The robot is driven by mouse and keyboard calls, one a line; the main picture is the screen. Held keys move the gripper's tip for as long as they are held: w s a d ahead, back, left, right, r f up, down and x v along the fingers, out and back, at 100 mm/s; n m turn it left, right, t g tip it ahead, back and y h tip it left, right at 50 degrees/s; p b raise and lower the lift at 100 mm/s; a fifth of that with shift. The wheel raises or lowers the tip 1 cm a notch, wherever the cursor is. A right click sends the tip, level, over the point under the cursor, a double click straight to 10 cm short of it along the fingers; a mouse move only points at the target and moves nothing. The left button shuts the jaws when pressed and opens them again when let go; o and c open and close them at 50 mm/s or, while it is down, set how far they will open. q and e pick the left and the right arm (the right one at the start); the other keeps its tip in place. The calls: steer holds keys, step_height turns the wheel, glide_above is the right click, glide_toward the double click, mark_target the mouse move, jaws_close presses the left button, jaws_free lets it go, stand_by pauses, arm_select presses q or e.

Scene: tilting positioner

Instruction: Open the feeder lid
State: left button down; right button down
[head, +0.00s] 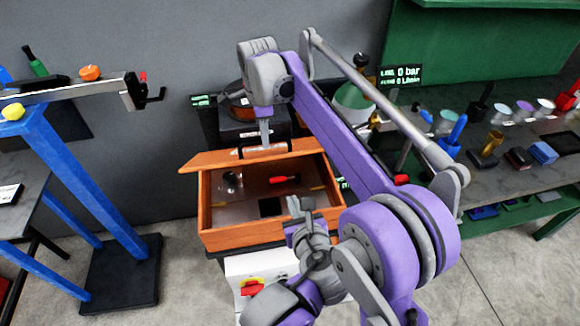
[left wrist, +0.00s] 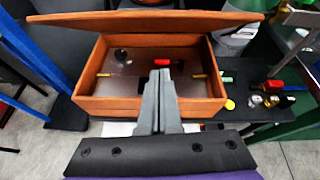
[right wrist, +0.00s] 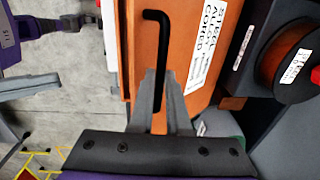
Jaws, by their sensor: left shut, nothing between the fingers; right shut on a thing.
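The feeder is an orange wooden box (head: 250,236); it also shows in the left wrist view (left wrist: 125,105). Its lid (head: 210,161) is raised along the back, seen nearly edge-on in the head view and tilted up over the rear in the left wrist view (left wrist: 200,20). My right gripper (head: 265,138) is at the raised lid, shut on a black bent handle (right wrist: 163,40) beside the lid's orange face (right wrist: 207,85). My left gripper (head: 300,206) is shut and empty, in front of the box; its fingers (left wrist: 158,78) overlap the front wall in the left wrist view.
Inside the box lie a red-handled item (head: 285,179), a dark round knob (head: 231,178) and a black square (head: 271,207). A blue stand (head: 75,190) is on the left. A cluttered grey bench (head: 500,178) is on the right. A spool (right wrist: 285,55) stands behind the lid.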

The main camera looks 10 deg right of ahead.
steer(key=shift+w+f, duration=0.15)
steer(key=shift+w, duration=0.1)
arm_select(q)
steer(key=w+d+m, duration=0.1)
steer(key=w, duration=1)
steer(key=shift+w+d+f, duration=0.15)
steer(key=shift+d, duration=0.05)
